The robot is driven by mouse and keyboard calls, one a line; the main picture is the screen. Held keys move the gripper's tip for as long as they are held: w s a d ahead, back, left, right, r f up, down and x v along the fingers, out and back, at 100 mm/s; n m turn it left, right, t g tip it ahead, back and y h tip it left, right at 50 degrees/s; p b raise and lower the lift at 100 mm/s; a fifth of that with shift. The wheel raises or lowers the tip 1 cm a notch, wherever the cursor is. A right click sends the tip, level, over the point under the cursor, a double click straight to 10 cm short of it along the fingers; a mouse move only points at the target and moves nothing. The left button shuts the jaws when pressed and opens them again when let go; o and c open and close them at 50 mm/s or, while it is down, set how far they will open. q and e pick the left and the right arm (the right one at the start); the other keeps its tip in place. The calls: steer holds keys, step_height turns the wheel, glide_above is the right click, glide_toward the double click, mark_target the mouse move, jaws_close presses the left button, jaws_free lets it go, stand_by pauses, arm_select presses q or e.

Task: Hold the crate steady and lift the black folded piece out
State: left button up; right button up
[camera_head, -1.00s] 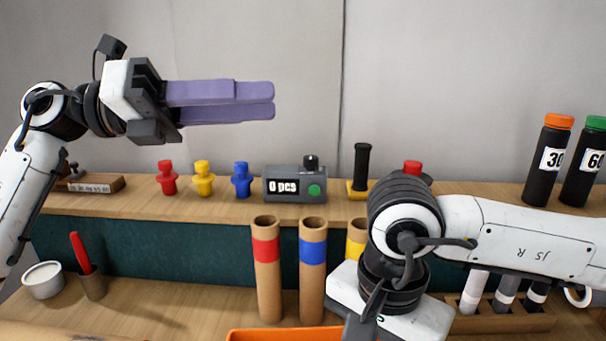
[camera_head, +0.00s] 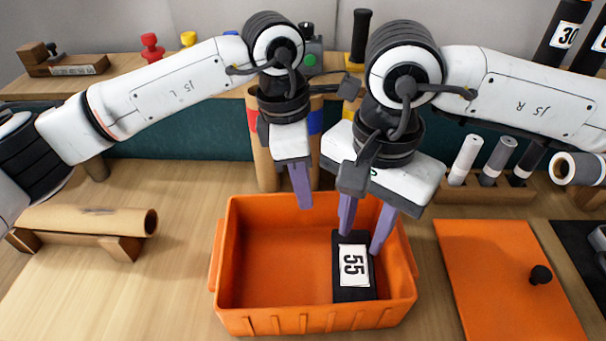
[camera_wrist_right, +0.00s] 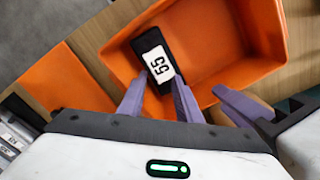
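The orange crate (camera_head: 275,324) stands on the table; it also shows in the right wrist view (camera_wrist_right: 262,28). The black folded piece (camera_head: 352,294), with a white "55" label, lies in its right part; it also shows in the right wrist view (camera_wrist_right: 148,43). My right gripper (camera_head: 361,242) points down into the crate, its purple fingers apart at the piece's far end. In the right wrist view (camera_wrist_right: 158,84) the fingers stand on either side of the piece's near end. My left gripper (camera_head: 305,207) is at the crate's back wall. Whether its fingers clasp the rim is hidden.
An orange lid-like panel (camera_head: 500,285) with a black knob lies right of the crate. A cardboard tube (camera_head: 90,219) rests on a wooden stand at the left. A wooden rack (camera_head: 485,195) holds several small rolls. Upright tubes stand behind my left gripper. Clear table lies left of the crate.

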mark_target(313, 227)
arm_select(q)
steer(key=f, duration=0.3)
steer(key=d+f, duration=0.1)
steer(key=f, duration=0.4)
steer(key=shift+d+f, duration=0.2)
steer(key=shift+f, duration=0.2)
jaws_close()
stand_by(1.1)
